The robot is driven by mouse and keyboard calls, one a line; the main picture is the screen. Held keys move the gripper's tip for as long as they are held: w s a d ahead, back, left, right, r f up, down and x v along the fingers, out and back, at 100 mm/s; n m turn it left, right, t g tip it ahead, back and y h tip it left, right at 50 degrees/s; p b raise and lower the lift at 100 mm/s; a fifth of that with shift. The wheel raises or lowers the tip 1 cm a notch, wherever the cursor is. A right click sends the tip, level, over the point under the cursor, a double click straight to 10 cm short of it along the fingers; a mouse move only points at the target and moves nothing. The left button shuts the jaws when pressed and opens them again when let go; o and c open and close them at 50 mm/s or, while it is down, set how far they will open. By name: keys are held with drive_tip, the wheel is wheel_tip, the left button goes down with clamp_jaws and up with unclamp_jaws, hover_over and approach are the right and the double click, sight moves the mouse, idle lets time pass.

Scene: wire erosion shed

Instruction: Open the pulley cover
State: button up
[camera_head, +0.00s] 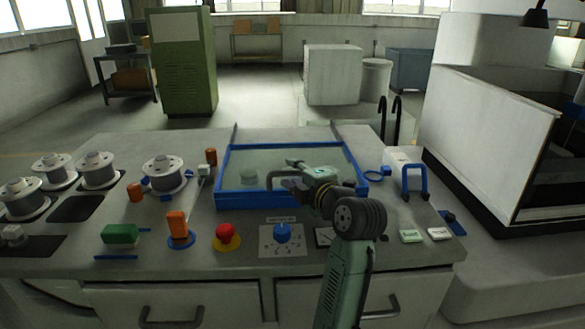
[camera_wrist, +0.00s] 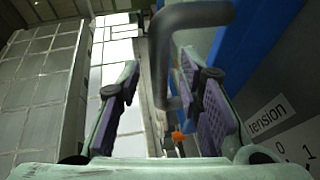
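The pulley cover (camera_head: 222,175) is a blue-framed lid with a clear pane, lying closed on the bench top, with a pale round part visible beneath it. Its dark grey bar handle (camera_head: 270,181) stands at the front side. In the wrist view the handle (camera_wrist: 160,65) appears large, and the blue frame (camera_wrist: 245,45) runs along its right. My gripper (camera_head: 294,180) is at the handle, over the cover's front edge. In the wrist view my gripper (camera_wrist: 158,105) has its purple-padded fingers apart, with the handle seen between them. I see no finger closed on it; contact is unclear.
A red emergency button (camera_head: 227,235) and a blue tension knob (camera_head: 283,233) sit in front of the cover. Wire spools (camera_head: 166,176) stand to the left. A blue arched handle (camera_head: 414,180) and a large white machine enclosure (camera_head: 490,130) are to the right.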

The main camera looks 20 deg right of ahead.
drive_tip(key=shift+w+f, duration=0.1)
drive_tip(key=shift+w, duration=0.45)
clamp_jaws()
idle(0.5)
